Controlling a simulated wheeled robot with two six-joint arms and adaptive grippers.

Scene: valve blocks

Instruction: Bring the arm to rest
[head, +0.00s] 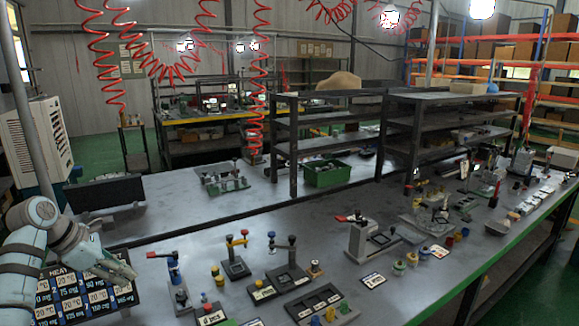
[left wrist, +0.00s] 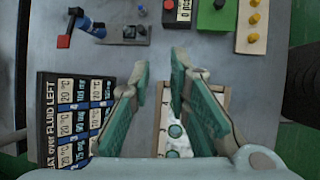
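My left arm comes in from the left edge of the head view. Its gripper (head: 122,266) is over a black board (head: 70,302) of white and blue labels at the table's left end. In the left wrist view the two teal fingers stand apart, with a clear gap between the tips (left wrist: 161,64) and nothing held. Below the gap, a pale narrow tray (left wrist: 163,132) with round teal pieces shows partly behind the fingers. The labelled board (left wrist: 72,115) lies to the left there. My right gripper is not in view.
A valve block with a red lever (head: 177,284) stands right of the gripper. A green crate (head: 327,174) and dark shelves (head: 330,145) are behind. Bare tabletop lies mid-table.

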